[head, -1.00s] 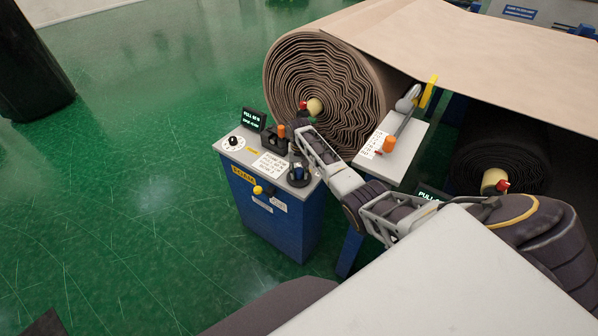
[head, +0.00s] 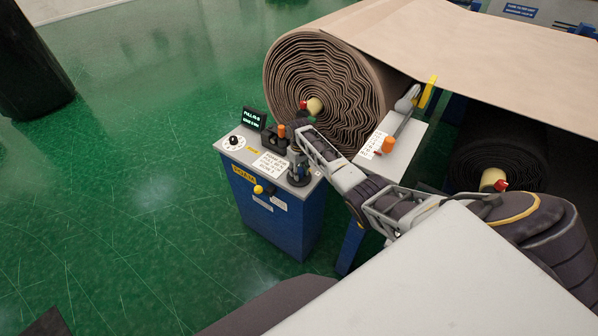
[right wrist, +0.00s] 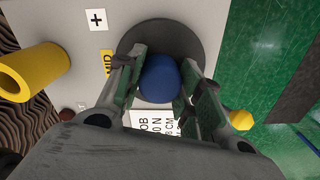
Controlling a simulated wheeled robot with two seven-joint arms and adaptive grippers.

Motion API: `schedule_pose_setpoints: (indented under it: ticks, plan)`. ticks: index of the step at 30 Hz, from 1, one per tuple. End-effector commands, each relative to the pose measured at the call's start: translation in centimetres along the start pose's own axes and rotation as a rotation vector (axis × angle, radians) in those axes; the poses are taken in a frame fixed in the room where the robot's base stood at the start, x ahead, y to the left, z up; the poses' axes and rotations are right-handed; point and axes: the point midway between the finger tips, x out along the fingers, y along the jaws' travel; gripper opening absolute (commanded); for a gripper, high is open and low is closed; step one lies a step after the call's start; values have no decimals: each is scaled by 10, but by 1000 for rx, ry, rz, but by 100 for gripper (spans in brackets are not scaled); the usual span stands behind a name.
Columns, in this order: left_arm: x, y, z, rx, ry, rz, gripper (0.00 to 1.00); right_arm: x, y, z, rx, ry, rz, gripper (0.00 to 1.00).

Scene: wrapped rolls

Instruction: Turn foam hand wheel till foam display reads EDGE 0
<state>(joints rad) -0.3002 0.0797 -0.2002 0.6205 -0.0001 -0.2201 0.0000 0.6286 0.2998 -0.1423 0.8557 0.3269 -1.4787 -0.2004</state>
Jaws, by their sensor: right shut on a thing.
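The foam console is a blue cabinet (head: 283,222) with a grey top and a yellow label. Its small dark display (head: 254,119) shows green text; the lower EDGE line is too small to read surely. The hand wheel is a dark round disc (right wrist: 190,42) with a blue knob (right wrist: 158,80), at the console's near right corner. My right gripper (head: 297,166) reaches down to it, and in the right wrist view its fingers stand on both sides of the knob, shut on it. The fingers hide much of the wheel in the head view. My left gripper is not in view.
A large brown roll (head: 325,85) stands behind. A second grey panel (head: 402,150) with an orange handle is close right of my arm. Green floor lies open left.

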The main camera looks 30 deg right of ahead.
Motion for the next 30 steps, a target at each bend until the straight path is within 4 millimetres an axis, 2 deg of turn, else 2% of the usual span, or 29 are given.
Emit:
schedule_pose_setpoints:
  ticks: [6, 21, 22, 26, 30]
  plan:
    - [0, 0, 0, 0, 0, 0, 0, -1, 0, -1, -70, 2, 1, 12]
    - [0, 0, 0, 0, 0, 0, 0, -1, 0, -1, -88, 3, 1, 12]
    - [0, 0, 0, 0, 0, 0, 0, -1, 1, -1, -88, 3, 1, 40]
    - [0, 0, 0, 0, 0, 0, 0, -1, 0, -1, -88, 3, 1, 56]
    - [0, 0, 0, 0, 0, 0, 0, 0, 0, 0, -88, 2, 1, 58]
